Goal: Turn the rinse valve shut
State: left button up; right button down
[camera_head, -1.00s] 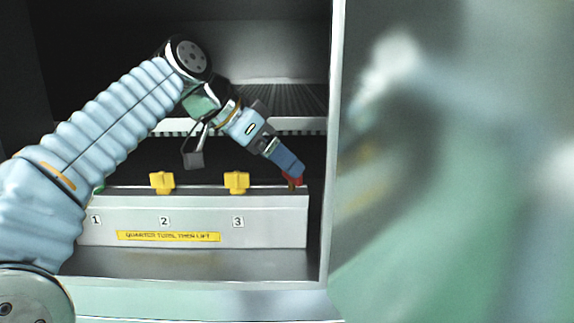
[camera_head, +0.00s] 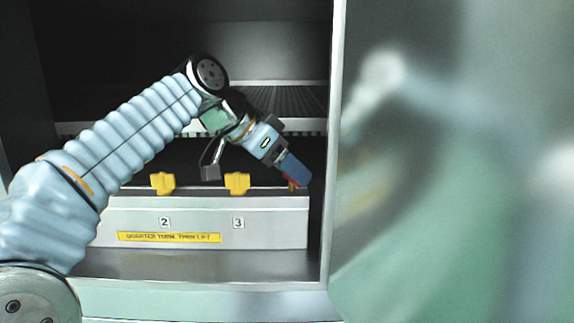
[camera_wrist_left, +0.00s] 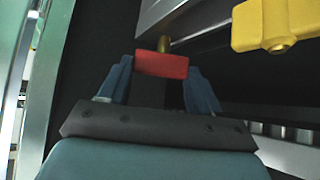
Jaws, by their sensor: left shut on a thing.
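The rinse valve has a red handle (camera_wrist_left: 162,65) on a brass stem at the right end of the grey panel (camera_head: 270,225). In the head view only a sliver of the red handle (camera_head: 291,185) shows behind my fingers. My left gripper (camera_head: 297,178) reaches down to it from the upper left. In the left wrist view the blue fingers of my left gripper (camera_wrist_left: 160,85) stand on both sides of the red handle, shut on it. My right gripper is not in view.
Two yellow handles (camera_head: 163,184) (camera_head: 237,184) stand along the panel's top, above labels 2 and 3. A yellow strip label (camera_head: 168,237) is on its front. The cabinet's right wall edge (camera_head: 331,150) is close to my left gripper. A dark slatted rack lies behind.

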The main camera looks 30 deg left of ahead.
pick_arm(q)
jog(key=shift+w+m+g+h, duration=0.1)
jog(key=shift+m+g+h, duration=0.5)
jog(key=shift+m+h, duration=0.5)
jog(key=shift+w+a+m+g+h, duration=0.1)
jog(key=shift+m+g+h, duration=0.25)
jog(key=shift+m, duration=0.5)
jog(key=shift+a+m+g+h, duration=0.15)
jog(key=shift+m+g, duration=0.4)
jog(key=shift+m, duration=0.3)
jog(key=o, duration=1.1)
jog(key=shift+c, duration=0.2)
